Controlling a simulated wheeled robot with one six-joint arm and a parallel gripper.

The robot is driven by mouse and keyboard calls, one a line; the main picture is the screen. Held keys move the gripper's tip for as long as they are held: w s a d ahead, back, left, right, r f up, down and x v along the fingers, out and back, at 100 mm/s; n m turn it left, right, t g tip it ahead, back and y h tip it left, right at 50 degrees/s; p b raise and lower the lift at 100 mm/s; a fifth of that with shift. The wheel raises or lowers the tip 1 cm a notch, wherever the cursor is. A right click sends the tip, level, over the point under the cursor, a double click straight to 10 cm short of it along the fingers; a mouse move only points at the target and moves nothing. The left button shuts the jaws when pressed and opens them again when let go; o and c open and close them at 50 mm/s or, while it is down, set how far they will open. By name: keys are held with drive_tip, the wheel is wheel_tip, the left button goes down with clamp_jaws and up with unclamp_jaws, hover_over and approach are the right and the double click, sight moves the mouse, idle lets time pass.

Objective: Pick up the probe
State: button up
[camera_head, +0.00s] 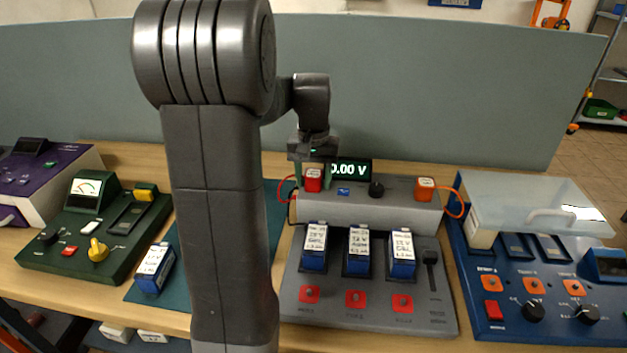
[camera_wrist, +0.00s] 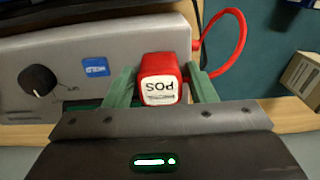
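The red probe (camera_head: 313,181), with a red lead, sits at the left end of the grey tester's raised housing. In the wrist view the probe (camera_wrist: 160,75) shows a white label reading POS. My gripper (camera_head: 316,176) is over it, pointing down. In the wrist view the green fingers of my gripper (camera_wrist: 161,77) stand on either side of the probe, with a small gap showing at the right, so they look open around it. A second, orange probe (camera_head: 425,189) with an orange lead sits at the housing's right end. The probe's lower part is hidden.
The grey tester (camera_head: 330,325) holds three blue batteries and a display reading 0.00 V. A dark knob (camera_head: 376,188) is right of the probe. A green meter box (camera_head: 70,250), a loose battery (camera_head: 154,268) and a blue tester (camera_head: 545,325) stand alongside. A grey partition (camera_head: 430,90) rises behind.

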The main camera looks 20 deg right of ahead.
drive_tip(key=c, duration=0.7)
drive_tip(key=shift+c, duration=0.2)
